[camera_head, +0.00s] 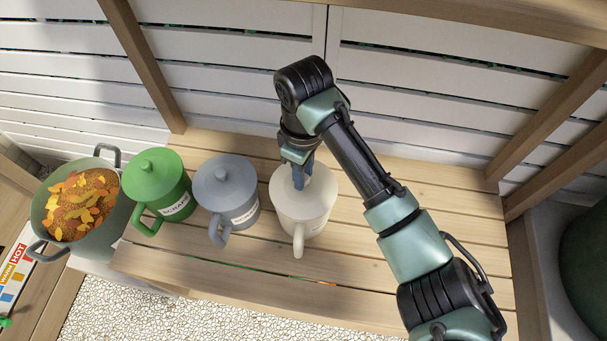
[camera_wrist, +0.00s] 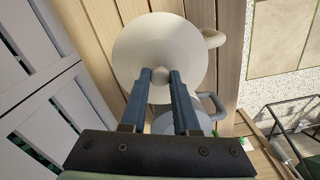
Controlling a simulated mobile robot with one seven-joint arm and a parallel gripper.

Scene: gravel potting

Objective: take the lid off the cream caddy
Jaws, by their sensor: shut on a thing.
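The cream caddy (camera_head: 303,226) stands upright on the wooden bench, with its handle toward the front and a label on its side. Its cream lid (camera_head: 318,190) sits on top, and I see no gap between lid and rim. In the wrist view the lid (camera_wrist: 160,45) shows as a wide pale disc with a small round knob (camera_wrist: 160,74). My gripper (camera_head: 299,181) points down over the lid; in the wrist view its blue fingers (camera_wrist: 160,76) are shut on the knob. In the head view the fingers partly hide the knob.
A grey lidded caddy (camera_head: 226,190) stands close left of the cream one, and a green lidded caddy (camera_head: 157,188) beyond it. A pot of orange and yellow leaves (camera_head: 45,215) is at far left. The wooden bench (camera_head: 440,220) is clear on the right; a slatted wall (camera_head: 230,70) stands behind.

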